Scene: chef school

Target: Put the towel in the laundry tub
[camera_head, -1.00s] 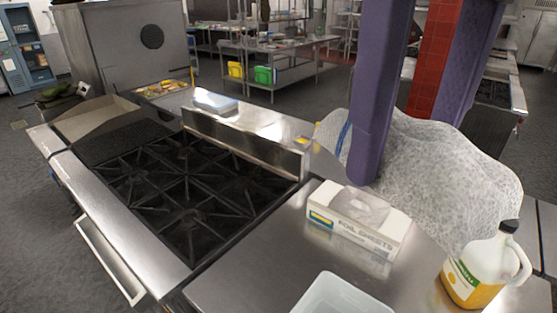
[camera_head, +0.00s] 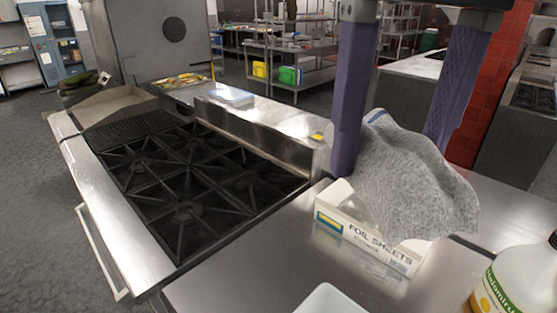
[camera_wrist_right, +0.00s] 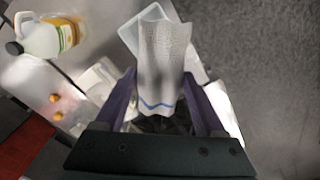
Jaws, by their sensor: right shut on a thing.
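The towel is grey-white and speckled with a blue stripe, and it hangs bunched (camera_head: 415,185) in the head view. My right gripper (camera_head: 390,150) has purple fingers and is shut on it, above the counter behind the foil box. In the right wrist view the towel (camera_wrist_right: 160,60) is between the fingers of the right gripper (camera_wrist_right: 160,90). A white, open tub-like container (camera_head: 328,300) is cut off at the bottom of the head view. A pale container (camera_wrist_right: 130,35) shows partly behind the towel in the wrist view. My left gripper is not in view.
A foil sheets box (camera_head: 365,235) stands on the steel counter, partly under the towel in view. A jug (camera_head: 515,283) is at the lower right. A black-grated stove (camera_head: 195,180) lies to the left, with a raised steel ledge (camera_head: 250,135) behind it.

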